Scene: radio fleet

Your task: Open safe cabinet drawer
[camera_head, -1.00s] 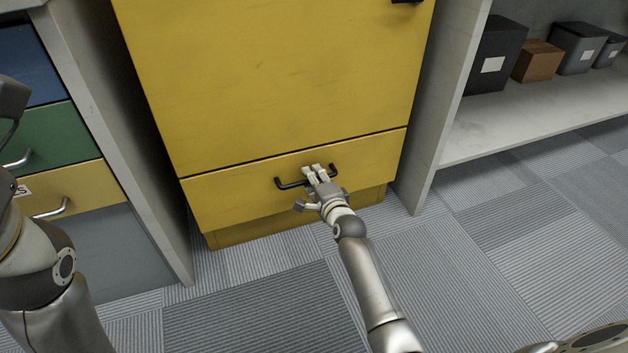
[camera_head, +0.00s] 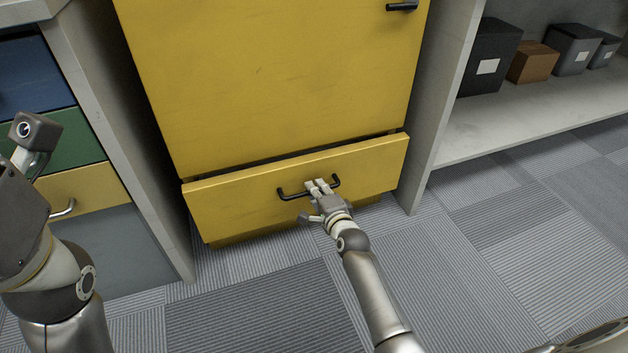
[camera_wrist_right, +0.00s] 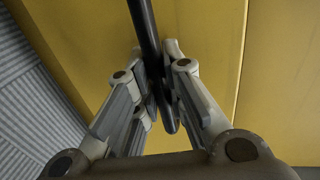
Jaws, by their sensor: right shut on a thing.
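The yellow safe cabinet (camera_head: 270,80) stands in the middle of the head view. Its bottom drawer (camera_head: 235,207) is pulled out a little, with a dark gap along its top edge. The drawer has a black bar handle (camera_head: 292,194). My right gripper (camera_head: 317,186) is shut on the handle, right of its middle. In the right wrist view the fingers (camera_wrist_right: 160,95) close on both sides of the black bar (camera_wrist_right: 144,28). My left arm (camera_head: 45,240) is at the left edge; whether its gripper is open or shut cannot be made out.
The cabinet's upper door has a black handle (camera_head: 402,6). Left stands a unit with blue, green and yellow drawers (camera_head: 85,187). Right is a shelf (camera_head: 480,130) with black, brown and grey boxes (camera_head: 531,63). The carpeted floor (camera_head: 260,310) in front is clear.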

